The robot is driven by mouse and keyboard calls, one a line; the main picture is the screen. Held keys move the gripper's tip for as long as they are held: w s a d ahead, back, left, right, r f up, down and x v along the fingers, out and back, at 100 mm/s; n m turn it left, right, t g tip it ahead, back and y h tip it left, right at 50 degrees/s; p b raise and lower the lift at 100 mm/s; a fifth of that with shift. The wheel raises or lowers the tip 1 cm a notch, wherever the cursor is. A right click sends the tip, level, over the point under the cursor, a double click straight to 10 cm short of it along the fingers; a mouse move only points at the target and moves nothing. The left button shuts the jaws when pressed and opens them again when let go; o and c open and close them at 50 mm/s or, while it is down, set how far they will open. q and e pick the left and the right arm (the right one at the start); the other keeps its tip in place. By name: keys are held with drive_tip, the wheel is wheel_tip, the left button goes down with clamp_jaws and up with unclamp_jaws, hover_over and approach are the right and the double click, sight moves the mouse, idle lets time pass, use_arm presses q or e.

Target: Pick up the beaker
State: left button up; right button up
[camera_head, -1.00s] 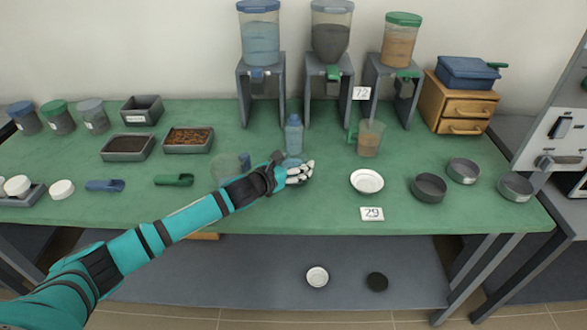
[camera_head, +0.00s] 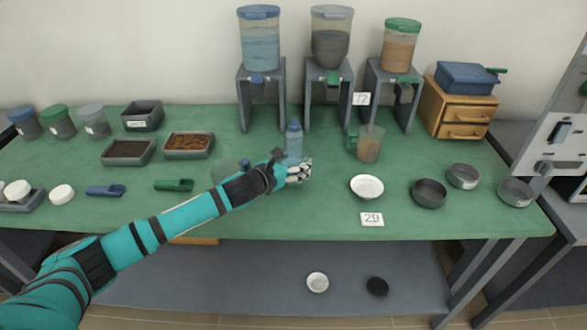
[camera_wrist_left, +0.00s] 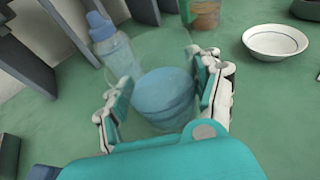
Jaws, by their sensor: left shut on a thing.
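The beaker (camera_wrist_left: 163,93) is a clear vessel with blue contents in the left wrist view. It stands between the two finger sets of my left gripper (camera_wrist_left: 167,100), which is shut on it. In the head view my left gripper (camera_head: 298,172) is at the middle of the green table, and hand and arm hide most of the beaker. I cannot tell whether the beaker's base touches the table. My right gripper is not in view.
A blue-capped bottle (camera_head: 294,142) stands just behind the gripper. A jug with brown contents (camera_head: 369,146) and a white dish (camera_head: 367,186) are to the right. Dispensers on grey stands (camera_head: 246,104) line the back. Free green tabletop (camera_head: 310,215) lies in front.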

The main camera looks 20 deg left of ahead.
use_arm(q)
drive_tip(key=s+f+b+v, duration=0.1)
drive_tip(key=f+v, duration=0.1)
drive_tip(key=v, duration=1.4)
drive_tip(key=shift+d+b, duration=0.3)
